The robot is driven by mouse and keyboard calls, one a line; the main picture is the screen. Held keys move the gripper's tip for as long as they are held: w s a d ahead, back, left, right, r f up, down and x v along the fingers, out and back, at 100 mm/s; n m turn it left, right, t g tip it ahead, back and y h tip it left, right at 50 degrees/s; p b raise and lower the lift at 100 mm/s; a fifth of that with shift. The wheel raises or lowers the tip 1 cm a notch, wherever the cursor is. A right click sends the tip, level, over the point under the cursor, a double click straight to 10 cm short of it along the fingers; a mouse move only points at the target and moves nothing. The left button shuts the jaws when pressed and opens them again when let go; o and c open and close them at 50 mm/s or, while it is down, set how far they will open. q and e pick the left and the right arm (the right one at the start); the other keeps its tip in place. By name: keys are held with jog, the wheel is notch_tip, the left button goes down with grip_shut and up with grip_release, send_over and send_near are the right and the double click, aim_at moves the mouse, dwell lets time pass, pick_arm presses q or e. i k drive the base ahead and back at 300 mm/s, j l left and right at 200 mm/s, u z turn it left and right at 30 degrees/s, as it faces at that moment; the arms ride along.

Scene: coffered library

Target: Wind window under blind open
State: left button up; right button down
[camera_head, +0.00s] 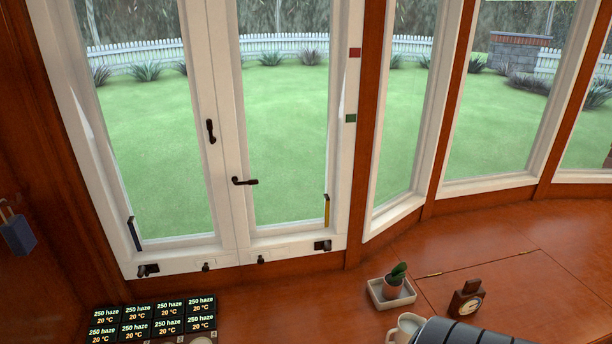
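A white-framed double window (228,150) stands ahead, with two glass casements side by side. The left casement (155,150) has a dark handle (211,131) pointing vertically; the right casement (285,130) has a dark handle (245,181) lying horizontally. Along the bottom rail are a dark fitting at the left (148,270), another at the right (322,246), and two small dark catches between them (206,267). A dark blue strip (135,233) and a yellow strip (327,210) sit at the lower outer corners. No blind is visible. Neither gripper is in view.
A potted cactus in a white tray (378,299), a small brown clock (467,304) and a white mug (401,331) stand on the wooden surface. Black display tiles (136,313) are at lower left. A dark banded rounded shape fills the bottom right. A blue padlock (18,235) hangs left.

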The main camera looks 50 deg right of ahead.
aim_at(326, 247)
jog(key=z, duration=1.8)
